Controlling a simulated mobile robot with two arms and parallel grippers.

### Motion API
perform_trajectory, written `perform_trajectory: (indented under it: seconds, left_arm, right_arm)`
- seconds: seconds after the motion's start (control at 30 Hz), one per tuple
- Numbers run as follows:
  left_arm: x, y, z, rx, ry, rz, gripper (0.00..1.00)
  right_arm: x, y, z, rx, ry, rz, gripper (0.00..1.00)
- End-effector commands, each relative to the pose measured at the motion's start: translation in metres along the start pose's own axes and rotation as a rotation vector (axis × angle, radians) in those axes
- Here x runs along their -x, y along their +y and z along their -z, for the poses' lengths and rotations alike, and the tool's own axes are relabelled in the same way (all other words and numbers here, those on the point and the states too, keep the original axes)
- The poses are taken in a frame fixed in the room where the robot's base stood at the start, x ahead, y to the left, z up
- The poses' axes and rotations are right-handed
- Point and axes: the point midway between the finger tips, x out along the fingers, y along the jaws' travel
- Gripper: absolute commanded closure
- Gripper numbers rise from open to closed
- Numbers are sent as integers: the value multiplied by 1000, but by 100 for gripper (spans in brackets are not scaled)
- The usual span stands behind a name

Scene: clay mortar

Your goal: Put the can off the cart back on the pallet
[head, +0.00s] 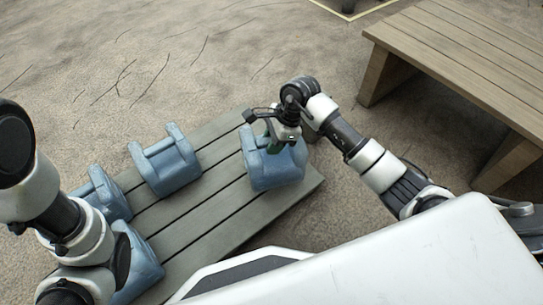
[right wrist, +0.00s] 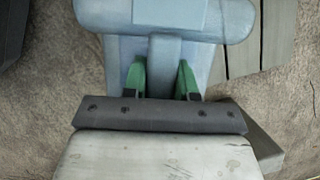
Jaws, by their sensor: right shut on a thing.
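A blue can (head: 274,168) with a top handle is at the right end of the grey slatted pallet (head: 215,218). My right gripper (head: 283,140) is shut on this can's handle. In the right wrist view the green fingers (right wrist: 160,80) sit on both sides of the handle of the blue can (right wrist: 192,50). The can looks upright over the pallet boards; I cannot tell whether its base touches them. My left arm comes in at the left, and its gripper is out of view.
Several other blue cans stand on the pallet's left part, one at the back (head: 167,165) and others (head: 140,262) partly behind my left arm. A wooden bench or table (head: 460,62) stands at the upper right. Bare sandy ground (head: 190,60) lies beyond the pallet.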

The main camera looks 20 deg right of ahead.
Motion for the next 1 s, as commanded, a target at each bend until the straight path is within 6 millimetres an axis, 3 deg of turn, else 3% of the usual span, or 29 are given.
perform_trajectory:
  seconds: [0.17, 0.43, 0.87, 0.9, 1.0]
  left_arm:
    - [7, 2, 2, 0, 0, 0, 51]
    - [35, 8, 13, 0, 2, -1, 51]
    - [37, 8, 13, 1, -1, 0, 51]
    - [37, 8, 12, 1, -1, 0, 51]
    - [37, 8, 12, 1, -1, 0, 51]
  right_arm:
    - [-5, -4, 0, 2, -2, 4, 100]
    - [-37, -3, 12, 2, -4, 3, 100]
    - [-39, -4, 15, 1, -1, 3, 100]
    - [-40, -3, 15, 0, 1, 0, 66]
    - [-40, -2, 15, 0, 1, 0, 51]
